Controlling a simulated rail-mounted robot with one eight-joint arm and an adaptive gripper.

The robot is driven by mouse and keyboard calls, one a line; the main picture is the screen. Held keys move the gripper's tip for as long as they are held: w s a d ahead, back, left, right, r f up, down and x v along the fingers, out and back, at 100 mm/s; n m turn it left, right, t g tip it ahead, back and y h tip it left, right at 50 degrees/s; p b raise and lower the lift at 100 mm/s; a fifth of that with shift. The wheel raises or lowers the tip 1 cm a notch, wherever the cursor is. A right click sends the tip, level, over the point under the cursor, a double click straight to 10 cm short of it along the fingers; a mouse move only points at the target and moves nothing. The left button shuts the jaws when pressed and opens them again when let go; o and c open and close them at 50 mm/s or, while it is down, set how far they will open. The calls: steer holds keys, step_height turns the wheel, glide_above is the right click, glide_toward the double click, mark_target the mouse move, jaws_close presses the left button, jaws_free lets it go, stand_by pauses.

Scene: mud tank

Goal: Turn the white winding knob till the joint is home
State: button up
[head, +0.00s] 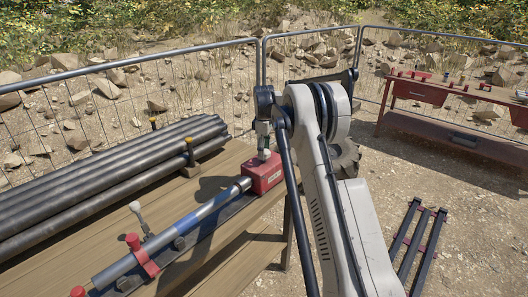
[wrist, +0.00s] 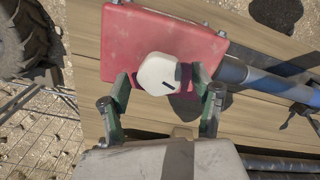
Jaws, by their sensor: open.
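My gripper (wrist: 159,88) is open, with one green-tipped finger on each side of the knob. A gap shows on both sides, wider on the right. In the head view my gripper (head: 264,146) is above the red box (head: 262,176), and the knob (head: 264,154) shows small beneath it. A blue and grey rod (head: 190,226) runs from the box toward the lower left. I cannot tell how far the joint has closed.
Dark pipes (head: 110,178) lie stacked on the wooden bench (head: 235,160) to the left. A red clamp (head: 141,256) holds the rod, beside a lever (head: 138,212). A mesh fence (head: 200,85) stands behind. A workbench (head: 450,105) stands far right.

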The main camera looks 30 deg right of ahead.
steer(key=shift+f, duration=0.4)
steer(key=shift+c, duration=0.4)
steer(key=c, duration=1.1)
steer(key=shift+m, duration=0.3)
